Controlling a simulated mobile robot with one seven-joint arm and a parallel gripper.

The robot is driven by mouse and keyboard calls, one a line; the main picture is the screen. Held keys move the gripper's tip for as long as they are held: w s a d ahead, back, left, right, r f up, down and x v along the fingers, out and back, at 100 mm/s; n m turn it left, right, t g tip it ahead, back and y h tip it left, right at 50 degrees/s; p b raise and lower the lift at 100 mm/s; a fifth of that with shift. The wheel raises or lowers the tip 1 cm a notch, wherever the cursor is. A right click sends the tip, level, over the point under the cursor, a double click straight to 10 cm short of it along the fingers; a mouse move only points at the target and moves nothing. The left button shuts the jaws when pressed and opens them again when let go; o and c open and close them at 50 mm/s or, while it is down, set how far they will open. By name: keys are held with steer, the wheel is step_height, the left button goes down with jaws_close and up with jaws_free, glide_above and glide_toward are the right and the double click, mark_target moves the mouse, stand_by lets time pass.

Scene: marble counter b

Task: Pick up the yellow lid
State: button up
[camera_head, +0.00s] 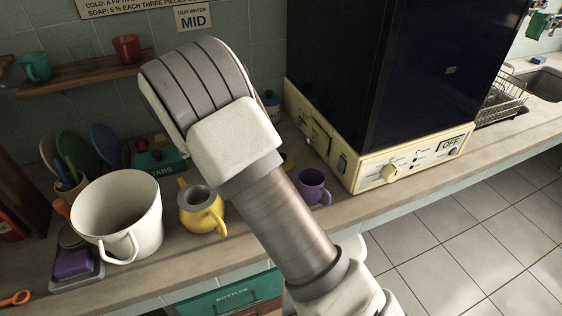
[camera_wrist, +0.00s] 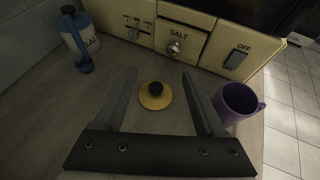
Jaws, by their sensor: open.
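The yellow lid (camera_wrist: 155,96) is a small disc with a dark knob. It lies on the counter in the wrist view, ahead of my gripper and between the lines of its two fingers. My gripper (camera_wrist: 158,80) is open and empty, with one finger on each side of the lid and apart from it. A yellow teapot (camera_head: 202,208) with an open grey top stands left of my arm.
A purple mug (camera_head: 313,188) stands right of the lid, close to my right finger in the wrist view (camera_wrist: 237,103). The cream machine (camera_head: 400,163) stands behind. A salt bottle (camera_wrist: 78,35) is at the back left. A big white pot (camera_head: 118,212) stands at the left.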

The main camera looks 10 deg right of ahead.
step_height(320, 180, down, 8)
steer(key=shift+w+a+f+b, duration=0.1)
steer(key=shift+f+b, duration=0.15)
steer(key=shift+b, duration=0.35)
steer(key=shift+w+d+f, duration=0.1)
steer(key=shift+w+d, duration=0.2)
steer(key=shift+d, duration=0.15)
steer(key=x, duration=0.6)
steer(key=shift+w+d+f, duration=0.1)
steer(key=shift+w+d, duration=0.05)
jaws_close()
